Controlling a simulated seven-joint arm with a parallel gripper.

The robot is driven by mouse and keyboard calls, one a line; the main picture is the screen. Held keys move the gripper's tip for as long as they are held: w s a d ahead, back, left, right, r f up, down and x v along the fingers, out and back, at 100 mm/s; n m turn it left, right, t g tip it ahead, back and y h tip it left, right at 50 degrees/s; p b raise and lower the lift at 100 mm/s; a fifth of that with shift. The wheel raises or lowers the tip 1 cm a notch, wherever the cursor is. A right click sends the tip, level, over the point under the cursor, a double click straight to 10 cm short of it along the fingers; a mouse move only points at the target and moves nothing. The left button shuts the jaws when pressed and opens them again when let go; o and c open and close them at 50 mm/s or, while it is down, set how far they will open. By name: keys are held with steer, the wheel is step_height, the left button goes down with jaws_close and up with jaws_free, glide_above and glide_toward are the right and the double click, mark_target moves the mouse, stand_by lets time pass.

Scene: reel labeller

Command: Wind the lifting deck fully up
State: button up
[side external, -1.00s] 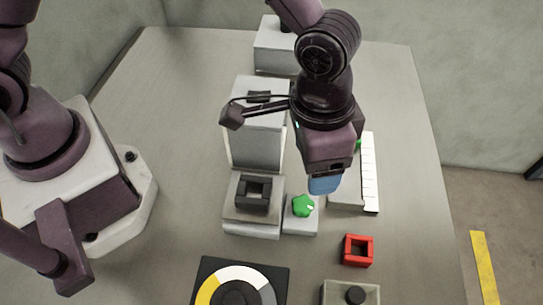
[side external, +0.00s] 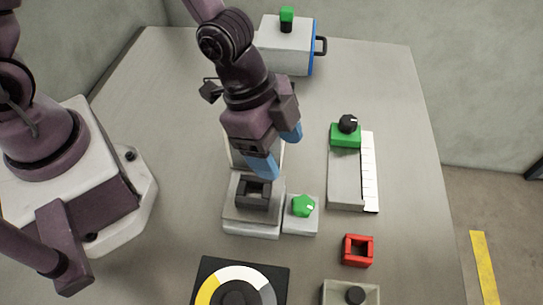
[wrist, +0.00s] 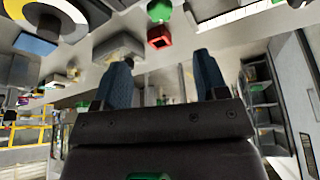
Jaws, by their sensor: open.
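The lifting deck appears to be the pale block (side external: 252,222) at centre in the side view, with a dark square frame (side external: 252,195) on top. Beside it on the right, a green lobed knob (side external: 303,206) sits on a low pale block (side external: 301,226). The knob also shows at the top edge of the wrist view (wrist: 158,10). My gripper (side external: 278,150) is open and empty, its blue fingers above and behind the deck and knob, apart from the knob. In the wrist view its fingers (wrist: 162,82) are spread with nothing between them. My arm hides part of a tall pale block behind the deck.
A red square frame (side external: 358,250), a grey tray (side external: 330,290) and a yellow-white-grey dial (side external: 235,272) lie at the front. A scale (side external: 369,180) with a green slider (side external: 345,135) is to the right. A blue-sided box (side external: 285,55) stands behind.

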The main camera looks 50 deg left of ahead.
mark_target(302, 205)
steer(key=x, duration=1.2)
steer(key=shift+s+f, duration=0.1)
steer(key=shift+f, duration=0.15)
steer(key=n+t, duration=0.1)
steer(key=n, duration=0.2)
steer(key=n+y, duration=0.1)
steer(key=n, duration=0.1)
steer(key=shift+d+n+t, duration=0.1)
steer(key=shift+n+t, duration=0.3)
steer(key=s+a+r+m, duration=0.1)
steer(key=s+r, duration=0.1)
steer(key=r, duration=0.4)
steer(key=s+a+r+m+y, duration=0.1)
steer(key=s+r, duration=0.1)
steer(key=r, duration=0.4)
steer(key=shift+s+a+m, duration=0.15)
steer(key=shift+a+m, duration=0.15)
steer(key=shift+r, duration=0.1)
